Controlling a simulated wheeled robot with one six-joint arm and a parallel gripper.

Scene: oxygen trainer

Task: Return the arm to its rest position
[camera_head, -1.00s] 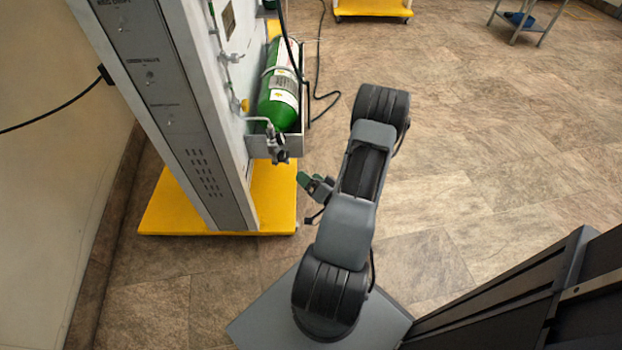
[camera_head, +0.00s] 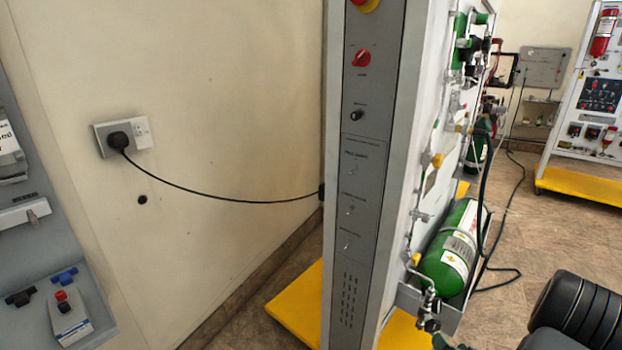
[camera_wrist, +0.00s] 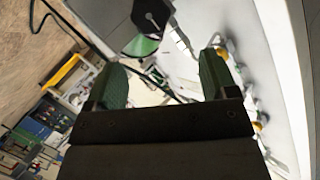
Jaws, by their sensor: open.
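My gripper (camera_wrist: 163,85) shows in the wrist view with its two green-padded fingers apart and nothing between them. Beyond the fingers are the trainer's pale panel with its fittings and part of a green cylinder. In the head view, part of my arm (camera_head: 575,310) shows at the lower right corner; the gripper itself is mostly out of that view. The oxygen trainer (camera_head: 372,180) stands upright in the middle, with a green cylinder (camera_head: 452,250) in a bracket on its right side.
A wall socket with a plug (camera_head: 120,140) feeds a black cable (camera_head: 220,198) to the trainer. The trainer's yellow base (camera_head: 300,305) stands on the floor. Another panel (camera_head: 590,110) on a yellow base stands at the back right. A grey panel (camera_head: 50,250) is at the left edge.

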